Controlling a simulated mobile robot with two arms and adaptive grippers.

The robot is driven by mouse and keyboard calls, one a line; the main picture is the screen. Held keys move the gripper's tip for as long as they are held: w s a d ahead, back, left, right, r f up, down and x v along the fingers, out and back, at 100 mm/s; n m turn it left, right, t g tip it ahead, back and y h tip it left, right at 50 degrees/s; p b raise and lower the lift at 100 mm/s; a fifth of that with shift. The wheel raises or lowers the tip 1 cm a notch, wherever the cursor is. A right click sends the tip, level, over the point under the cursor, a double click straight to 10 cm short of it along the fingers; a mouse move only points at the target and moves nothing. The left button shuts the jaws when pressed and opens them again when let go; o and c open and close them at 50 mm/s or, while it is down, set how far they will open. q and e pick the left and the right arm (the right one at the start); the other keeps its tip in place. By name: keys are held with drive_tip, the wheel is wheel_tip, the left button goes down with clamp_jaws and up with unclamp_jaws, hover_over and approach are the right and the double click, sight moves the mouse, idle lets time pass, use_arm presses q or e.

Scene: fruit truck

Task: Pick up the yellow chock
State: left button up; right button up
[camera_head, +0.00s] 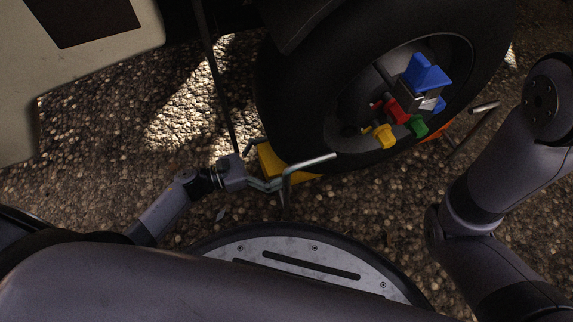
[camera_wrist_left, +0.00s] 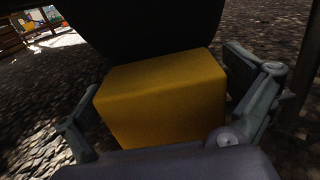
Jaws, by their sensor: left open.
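The yellow chock (camera_head: 267,161) lies on the gravel against the bottom of the truck wheel, partly covered by my left gripper (camera_head: 290,154) in the head view. In the left wrist view the chock (camera_wrist_left: 165,100) is a yellow block with its top and near face showing. My left gripper (camera_wrist_left: 160,92) is open, with one finger to each side of the chock. A gap shows at the left finger; contact at the right finger is unclear. A metal piece that looks like my right gripper (camera_head: 484,108) shows beside my right arm; its fingers are not clear.
The dark truck tyre (camera_head: 290,100) stands right behind the chock. Blue, red, green and yellow pieces (camera_head: 405,105) sit at the wheel hub. An orange object (camera_head: 436,135) lies at the tyre's right side. Open gravel (camera_head: 90,200) lies to the left.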

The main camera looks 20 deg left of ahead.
use_arm(q)
drive_tip(key=c, duration=1.8)
drive_tip(key=shift+r, duration=0.15)
drive_tip(key=shift+c, duration=0.4)
